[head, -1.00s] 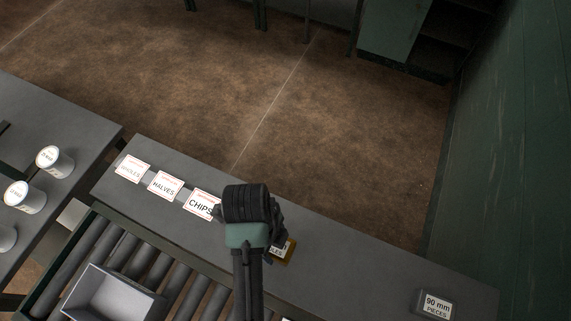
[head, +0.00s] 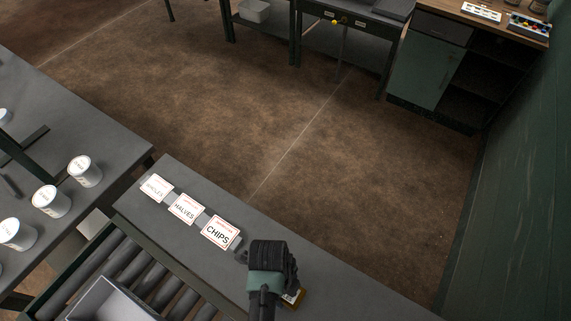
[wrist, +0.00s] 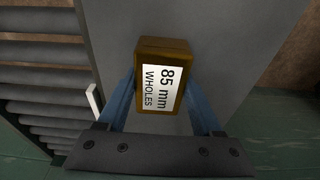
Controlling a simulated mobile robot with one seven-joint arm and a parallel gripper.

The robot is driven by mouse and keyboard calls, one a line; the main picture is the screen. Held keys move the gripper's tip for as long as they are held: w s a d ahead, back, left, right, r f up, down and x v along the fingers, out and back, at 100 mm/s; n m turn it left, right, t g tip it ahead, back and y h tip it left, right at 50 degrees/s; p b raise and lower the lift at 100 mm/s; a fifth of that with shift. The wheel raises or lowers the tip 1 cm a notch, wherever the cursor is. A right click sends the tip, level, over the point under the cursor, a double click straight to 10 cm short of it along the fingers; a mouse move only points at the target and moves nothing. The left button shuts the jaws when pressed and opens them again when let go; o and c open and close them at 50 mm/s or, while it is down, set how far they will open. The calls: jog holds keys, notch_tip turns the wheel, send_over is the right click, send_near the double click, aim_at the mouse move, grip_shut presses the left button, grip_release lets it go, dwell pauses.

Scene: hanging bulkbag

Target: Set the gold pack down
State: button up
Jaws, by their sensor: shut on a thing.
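The gold pack (wrist: 148,105) shows in the wrist view between the two blue fingers of my gripper (wrist: 165,100). Its white label reads "85 mm WHOLES". My gripper is shut on it, above the grey bench top (wrist: 225,50). I cannot tell whether the pack touches the bench. In the head view, my gripper (head: 284,300) hides most of the gold pack (head: 297,299), and only a gold corner with a bit of label shows. It is to the lower right of the CHIPS card (head: 221,232).
HALVES (head: 186,208) and WHOLES (head: 156,187) cards stand left of CHIPS on the bench (head: 330,275). A roller conveyor (head: 135,268) with a grey tray (head: 108,300) runs along the near side. White cans (head: 51,200) stand on the left table. Bench right of my gripper looks clear.

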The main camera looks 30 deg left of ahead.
jog(key=o, duration=1.5)
jog(key=shift+c, duration=0.2)
